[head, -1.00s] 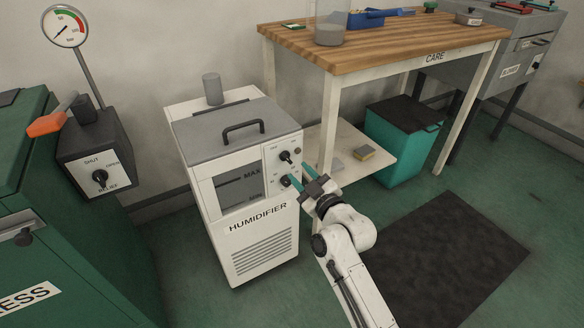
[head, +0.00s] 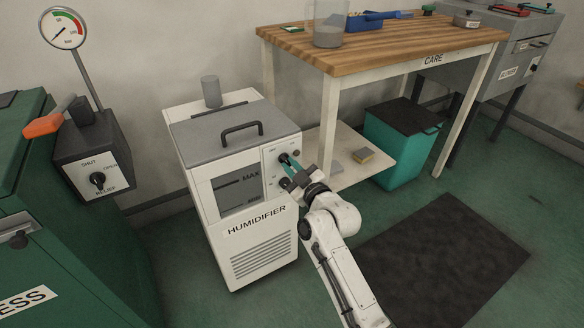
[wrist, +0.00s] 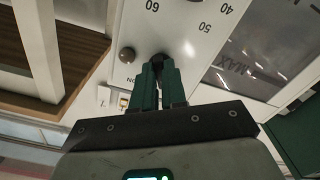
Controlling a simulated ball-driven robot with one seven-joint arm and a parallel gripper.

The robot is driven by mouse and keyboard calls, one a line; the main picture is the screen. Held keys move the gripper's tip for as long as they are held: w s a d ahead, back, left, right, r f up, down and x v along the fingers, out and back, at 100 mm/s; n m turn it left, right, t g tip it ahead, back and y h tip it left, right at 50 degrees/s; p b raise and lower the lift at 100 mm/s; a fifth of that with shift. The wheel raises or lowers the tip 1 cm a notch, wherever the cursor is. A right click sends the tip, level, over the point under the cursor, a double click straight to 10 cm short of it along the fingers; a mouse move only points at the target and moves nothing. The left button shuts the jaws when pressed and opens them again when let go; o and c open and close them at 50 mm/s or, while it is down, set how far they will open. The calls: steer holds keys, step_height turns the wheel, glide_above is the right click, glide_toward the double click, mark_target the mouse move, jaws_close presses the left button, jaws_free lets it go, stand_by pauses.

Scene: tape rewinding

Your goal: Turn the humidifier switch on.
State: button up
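The humidifier (head: 262,250) is a white cabinet with a grey lid and a level window, standing in the middle of the head view. Its switch (head: 284,157), the upper black knob on the front panel, also shows in the wrist view (wrist: 159,60), with an ON label beside it. My gripper (head: 288,164) is at this knob; in the wrist view its green fingers (wrist: 160,75) are close together on either side of it. The fingers cover most of the knob, so its pointing direction cannot be told.
A dark brown round lamp or button (wrist: 127,54) sits beside the switch. The wooden-topped care table (head: 385,50) with a low shelf stands close on the right. A green cabinet with a relief box (head: 95,165) is at left. A dark mat (head: 440,255) lies on the floor.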

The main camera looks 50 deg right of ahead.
jaws_close()
steer(key=shift+m, duration=0.4)
steer(key=m+p, duration=0.2)
steer(key=m, duration=0.2)
steer(key=shift+a+m, duration=0.15)
steer(key=shift+m, duration=0.15)
steer(key=m+p, duration=0.2)
steer(key=m, duration=0.4)
steer(key=shift+a, duration=0.1)
steer(key=shift+m, duration=0.4)
steer(key=o, duration=0.5)
jaws_free()
steer(key=shift+o, duration=0.2)
steer(key=p+v, duration=0.1)
steer(key=v, duration=0.9)
steer(key=shift+s, duration=0.35)
